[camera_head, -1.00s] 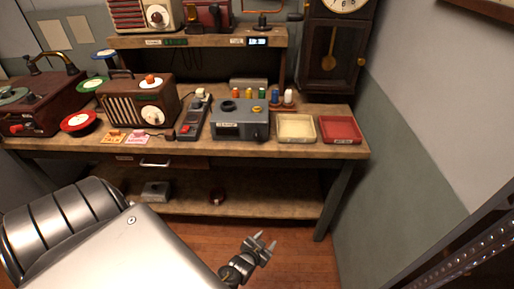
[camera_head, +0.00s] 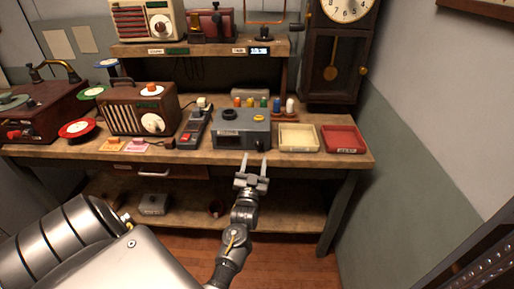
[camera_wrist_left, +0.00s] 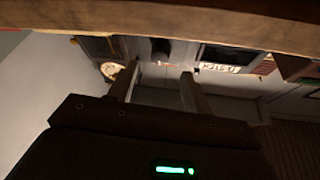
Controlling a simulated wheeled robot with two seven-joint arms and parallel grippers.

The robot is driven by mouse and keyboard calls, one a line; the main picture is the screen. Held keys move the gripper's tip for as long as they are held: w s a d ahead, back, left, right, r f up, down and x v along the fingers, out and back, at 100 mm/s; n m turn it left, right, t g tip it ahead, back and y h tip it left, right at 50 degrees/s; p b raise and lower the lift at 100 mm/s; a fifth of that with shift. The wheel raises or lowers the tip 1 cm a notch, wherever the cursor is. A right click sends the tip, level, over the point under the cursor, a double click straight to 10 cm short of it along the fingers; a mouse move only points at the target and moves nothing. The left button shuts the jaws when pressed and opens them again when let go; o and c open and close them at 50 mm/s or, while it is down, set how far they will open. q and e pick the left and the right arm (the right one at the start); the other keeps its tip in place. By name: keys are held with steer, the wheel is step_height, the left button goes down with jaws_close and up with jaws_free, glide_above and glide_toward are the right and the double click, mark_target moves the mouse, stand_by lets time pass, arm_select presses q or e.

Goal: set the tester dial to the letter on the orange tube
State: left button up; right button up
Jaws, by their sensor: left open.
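The tester (camera_head: 228,140) is a grey box near the front edge of the bench, with a dark socket (camera_head: 230,114) and a yellow round part (camera_head: 259,118) on top. A small dark knob-like part shows on its front right; I cannot confirm that it is the dial. An orange-topped tube (camera_head: 237,101) stands in the row behind the tester; its letter is not readable. My left gripper (camera_head: 255,158) is open and empty just in front of the tester's right half, fingers pointing towards it. Its fingers (camera_wrist_left: 160,76) also show apart in the left wrist view. My right gripper is not seen.
A cream tray (camera_head: 298,149) and a red tray (camera_head: 343,151) stand right of the tester. A dark device with a red button (camera_head: 186,137) and a wooden radio (camera_head: 114,113) stand left. The bench's front edge (camera_head: 310,161) lies close to my gripper.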

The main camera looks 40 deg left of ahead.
mark_target(258, 146)
arm_select(q)
steer(key=x, duration=0.5)
steer(key=shift+w+a+p, duration=0.2)
steer(key=shift+w+p, duration=0.05)
steer(key=shift+p, duration=0.15)
steer(key=shift+r, duration=0.1)
steer(key=shift+c, duration=0.4)
steer(key=c, duration=0.9)
